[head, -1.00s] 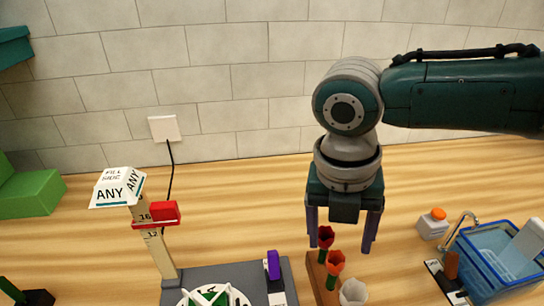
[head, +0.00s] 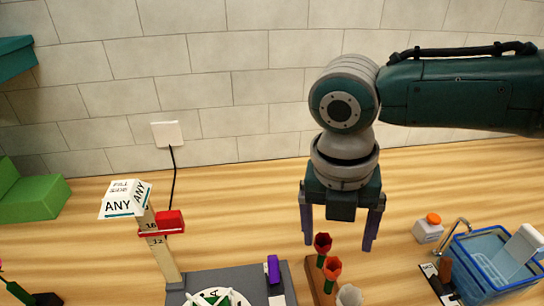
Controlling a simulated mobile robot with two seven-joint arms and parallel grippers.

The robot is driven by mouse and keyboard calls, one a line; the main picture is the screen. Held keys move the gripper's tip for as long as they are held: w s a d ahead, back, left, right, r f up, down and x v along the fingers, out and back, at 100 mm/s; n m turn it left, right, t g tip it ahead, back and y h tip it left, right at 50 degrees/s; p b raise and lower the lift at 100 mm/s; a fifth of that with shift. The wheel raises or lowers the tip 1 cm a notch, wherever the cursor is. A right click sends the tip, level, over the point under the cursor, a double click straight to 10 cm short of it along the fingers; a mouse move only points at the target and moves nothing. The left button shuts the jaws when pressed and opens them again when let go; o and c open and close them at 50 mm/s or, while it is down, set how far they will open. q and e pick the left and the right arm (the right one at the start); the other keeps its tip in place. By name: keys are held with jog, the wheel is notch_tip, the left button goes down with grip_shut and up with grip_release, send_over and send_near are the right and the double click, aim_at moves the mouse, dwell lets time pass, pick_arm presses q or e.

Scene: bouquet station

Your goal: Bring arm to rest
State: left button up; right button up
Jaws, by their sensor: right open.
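My right gripper (head: 338,226) comes in from the right in the head view. It points down with its two fingers apart, and nothing shows between them. A wooden stand with a dark red flower (head: 322,243), an orange-red flower (head: 332,267) and a whitish one (head: 349,295) is below and in front of it. The dark red flower is close to the left fingertip in the picture; I cannot tell whether they touch. My left gripper does not clearly show.
A grey station (head: 235,278) with a ruler post, red slider (head: 170,223) and "ANY" sign (head: 124,201) stands left of centre. A blue basket (head: 490,268) and a white bottle with orange cap (head: 428,228) are at right. A green block (head: 35,198) is at far left. Bare wood lies between.

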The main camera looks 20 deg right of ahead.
jog(key=shift+o, duration=0.7)
jog(key=shift+s+a+f, duration=0.1)
jog(key=shift+s+a, duration=0.05)
jog(key=shift+a, duration=0.05)
jog(key=s+a+m+t+y, duration=0.1)
jog(key=s+a+m+y, duration=0.1)
jog(key=s+a+m, duration=0.4)
jog(key=s+a+m+y, duration=0.2)
jog(key=s+a+m, duration=0.15)
jog(key=a, duration=0.35)
jog(key=s+d+r+m+t+h, duration=0.1)
jog(key=s+d+r+m, duration=0.15)
jog(key=d+m, duration=0.4)
jog(key=s+d+r+m+t+h, duration=0.15)
jog(key=s+d+m, duration=0.25)
jog(key=m, duration=0.6)
notch_tip(320, 180, up, 27)
jog(key=p, duration=2.6)
jog(key=shift+d+m, duration=0.4)
